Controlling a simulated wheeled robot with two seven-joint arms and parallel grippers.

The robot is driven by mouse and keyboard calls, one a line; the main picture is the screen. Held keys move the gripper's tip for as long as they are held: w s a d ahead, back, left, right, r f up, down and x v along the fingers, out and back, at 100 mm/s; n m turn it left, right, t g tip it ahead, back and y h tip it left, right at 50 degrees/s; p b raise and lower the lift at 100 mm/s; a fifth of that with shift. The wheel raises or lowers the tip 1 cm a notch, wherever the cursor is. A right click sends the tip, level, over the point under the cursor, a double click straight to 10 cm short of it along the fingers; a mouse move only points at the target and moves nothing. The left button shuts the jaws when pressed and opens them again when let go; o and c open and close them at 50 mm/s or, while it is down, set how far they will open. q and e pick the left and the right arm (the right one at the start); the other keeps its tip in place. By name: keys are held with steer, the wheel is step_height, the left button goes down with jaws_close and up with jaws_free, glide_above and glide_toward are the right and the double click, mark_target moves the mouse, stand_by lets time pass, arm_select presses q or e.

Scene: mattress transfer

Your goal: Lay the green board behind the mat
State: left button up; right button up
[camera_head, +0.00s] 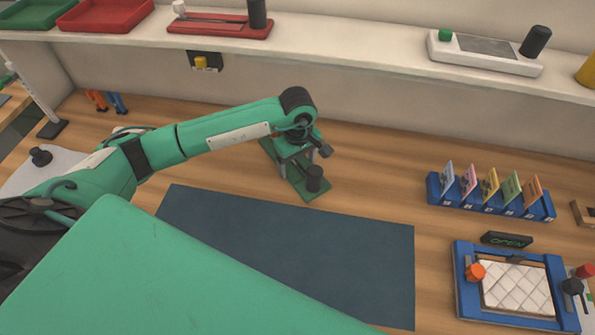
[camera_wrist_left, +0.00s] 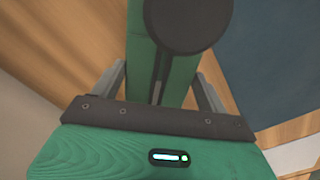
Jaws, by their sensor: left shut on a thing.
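The green board (camera_head: 297,182) is a narrow green strip with a dark upright post near its front end. In the head view it sits just beyond the far edge of the dark blue mat (camera_head: 345,255), its near end close to that edge. My left gripper (camera_head: 298,152) is over the board's back part and shut on it. In the left wrist view the board (camera_wrist_left: 178,82) runs between the grey fingers, and a dark round knob (camera_wrist_left: 188,22) hides part of it. I cannot tell whether the board rests on the table. My right gripper is not in view.
A blue card rack (camera_head: 485,207) and a blue-framed tray (camera_head: 465,300) stand to the right. A shelf (camera_head: 345,52) with trays and devices runs along the back. Orange and blue clips (camera_head: 106,101) lie at back left. Bare wood is free right of the board.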

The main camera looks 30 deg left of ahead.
arm_select(q)
steer(key=shift+f, duration=0.85)
step_height(320, 180, down, 4)
steer(key=shift+r+p, duration=0.1)
steer(key=shift+p, duration=0.65)
steer(key=shift+f, duration=0.35)
steer(key=shift+f+b, duration=0.2)
steer(key=shift+b, duration=0.1)
steer(key=o, duration=1.3)
steer(key=shift+o, duration=0.2)
steer(key=shift+r, duration=0.1)
